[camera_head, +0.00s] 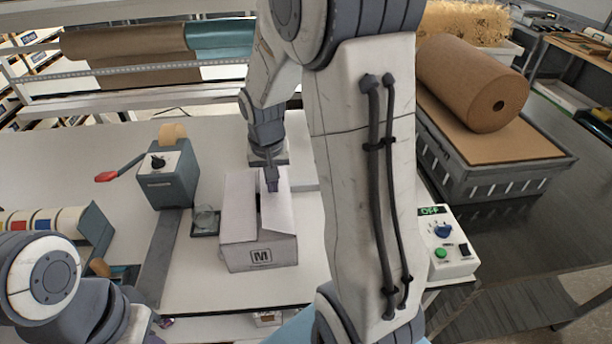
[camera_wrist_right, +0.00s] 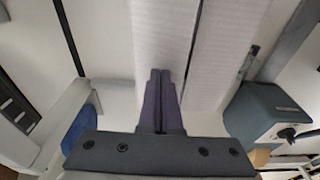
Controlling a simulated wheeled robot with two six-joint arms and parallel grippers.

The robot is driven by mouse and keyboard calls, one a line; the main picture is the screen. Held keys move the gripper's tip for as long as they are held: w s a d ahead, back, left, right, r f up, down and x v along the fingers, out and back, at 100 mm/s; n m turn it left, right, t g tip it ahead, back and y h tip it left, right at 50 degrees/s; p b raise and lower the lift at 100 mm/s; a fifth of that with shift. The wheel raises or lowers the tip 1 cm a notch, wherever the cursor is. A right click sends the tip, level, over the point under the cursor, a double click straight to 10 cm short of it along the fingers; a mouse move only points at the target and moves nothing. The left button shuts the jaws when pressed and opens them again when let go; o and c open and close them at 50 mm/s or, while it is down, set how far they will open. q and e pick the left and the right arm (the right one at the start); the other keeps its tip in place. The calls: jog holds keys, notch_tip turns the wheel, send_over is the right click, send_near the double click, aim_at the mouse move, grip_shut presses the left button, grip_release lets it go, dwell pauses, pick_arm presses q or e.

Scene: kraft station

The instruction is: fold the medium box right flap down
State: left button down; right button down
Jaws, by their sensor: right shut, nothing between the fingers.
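The medium box (camera_head: 247,258), pale and marked "M" on its front, stands on the white table. Its two top flaps lie close to flat, with a narrow dark gap between them. My right gripper (camera_head: 272,188) is shut and empty, pointing down at the right flap (camera_head: 279,212) near the gap. In the right wrist view the shut fingers (camera_wrist_right: 160,76) lie over the right flap (camera_wrist_right: 157,35), with the left flap (camera_wrist_right: 227,40) beside it. I cannot tell whether the fingertips press on the flap. My left arm shows at the lower left, but its gripper is out of view.
A control box (camera_head: 448,250) with a green "OFF" display is at the right. A brown paper roll (camera_head: 470,82) lies on a grey crate (camera_head: 500,180) behind it.

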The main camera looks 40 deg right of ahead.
jog(key=shift+f, duration=0.15)
jog(key=shift+w+a+f+b, duration=0.25)
jog(key=shift+a+f+b, duration=0.2)
jog(key=shift+f+b, duration=0.3)
jog(key=shift+f, duration=0.35)
dwell(0.4)
jog(key=shift+r, duration=0.15)
notch_tip(320, 180, up, 9)
jog(key=p, duration=0.7)
jog(key=shift+p, duration=0.35)
